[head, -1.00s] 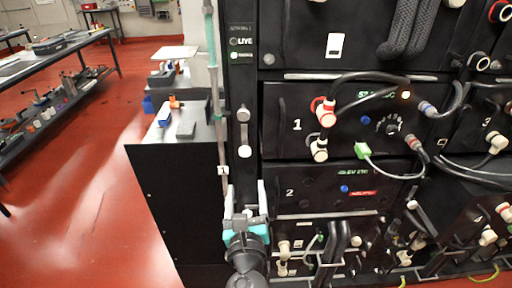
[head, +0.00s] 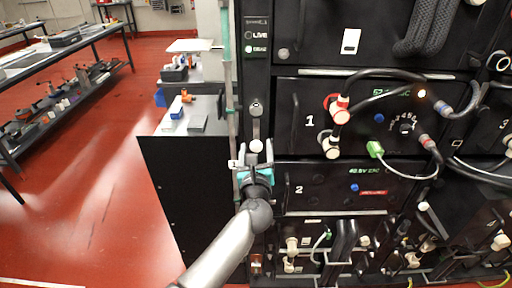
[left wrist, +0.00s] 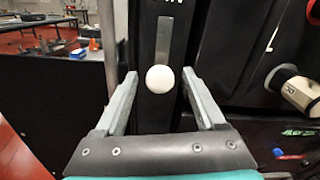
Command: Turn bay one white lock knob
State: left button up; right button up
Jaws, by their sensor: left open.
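The white lock knob (head: 256,146) sits at the lower end of a grey lever (head: 256,112) on the black strip left of bay one (head: 296,105). In the left wrist view the knob (left wrist: 160,79) shows as a round white ball between my two fingertips, with gaps on both sides. The lever (left wrist: 165,38) hangs straight down above it. My left gripper (head: 255,153) is open, reaching up from below, with its fingers on either side of the knob. I cannot tell how far the fingers reach past it. My right gripper does not show.
Red and white plugs (head: 338,108) with black cables stand out from bay one, to the right. A thin vertical pole (head: 230,95) runs close on the left. Bay two (head: 325,185) lies below. A black cabinet (head: 180,190) stands at left beside open red floor.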

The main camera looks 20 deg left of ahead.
pick_arm(q)
jog(key=shift+w+a, duration=0.15)
jog(key=shift+w, duration=0.5)
grip_shut()
